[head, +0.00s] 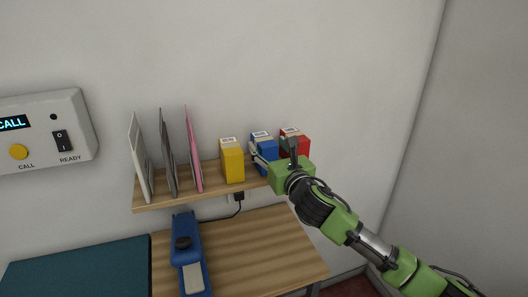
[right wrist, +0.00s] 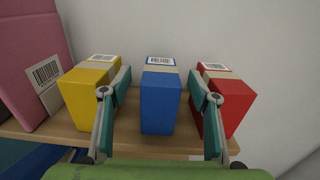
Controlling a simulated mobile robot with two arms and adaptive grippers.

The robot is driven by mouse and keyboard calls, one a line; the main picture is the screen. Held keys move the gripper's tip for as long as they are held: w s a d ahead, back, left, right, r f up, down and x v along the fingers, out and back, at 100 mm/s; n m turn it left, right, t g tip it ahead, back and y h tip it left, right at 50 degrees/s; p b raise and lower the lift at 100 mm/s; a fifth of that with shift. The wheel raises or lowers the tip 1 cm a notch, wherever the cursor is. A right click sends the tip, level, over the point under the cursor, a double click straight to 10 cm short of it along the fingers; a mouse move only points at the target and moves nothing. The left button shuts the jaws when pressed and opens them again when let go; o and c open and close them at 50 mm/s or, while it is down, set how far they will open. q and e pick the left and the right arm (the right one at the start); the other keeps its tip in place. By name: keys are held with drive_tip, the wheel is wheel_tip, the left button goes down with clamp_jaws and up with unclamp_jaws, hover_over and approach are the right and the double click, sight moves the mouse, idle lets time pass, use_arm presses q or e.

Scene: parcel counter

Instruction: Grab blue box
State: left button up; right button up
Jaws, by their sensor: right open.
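The blue box (head: 264,140) stands upright on the wooden shelf between a yellow box (head: 232,161) and a red box (head: 300,138). My right gripper (head: 273,154) is at the shelf in front of it and hides part of it in the head view. In the right wrist view the blue box (right wrist: 160,100) shows between the two open fingers of my right gripper (right wrist: 160,95), with a gap on each side. One finger overlaps the yellow box (right wrist: 85,95) and the other overlaps the red box (right wrist: 230,105) in that view. My left gripper is not in view.
Grey and pink upright folders (head: 193,150) stand left of the yellow box on the shelf (head: 205,187). Below, a wooden counter (head: 240,250) bears a blue device (head: 183,240). A call panel (head: 45,132) is on the wall at left. The wall is close behind the boxes.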

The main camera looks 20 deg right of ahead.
sight(258, 133)
drive_tip(key=w, duration=0.4)
drive_tip(key=shift+a, duration=0.15)
drive_tip(key=shift+w+r+p, duration=0.1)
drive_tip(key=shift+w+p, duration=0.45)
drive_tip(key=shift+w, duration=0.1)
drive_tip(key=shift+w+p, duration=0.45)
drive_tip(key=shift+w, duration=1.55)
drive_tip(key=c, duration=1.4)
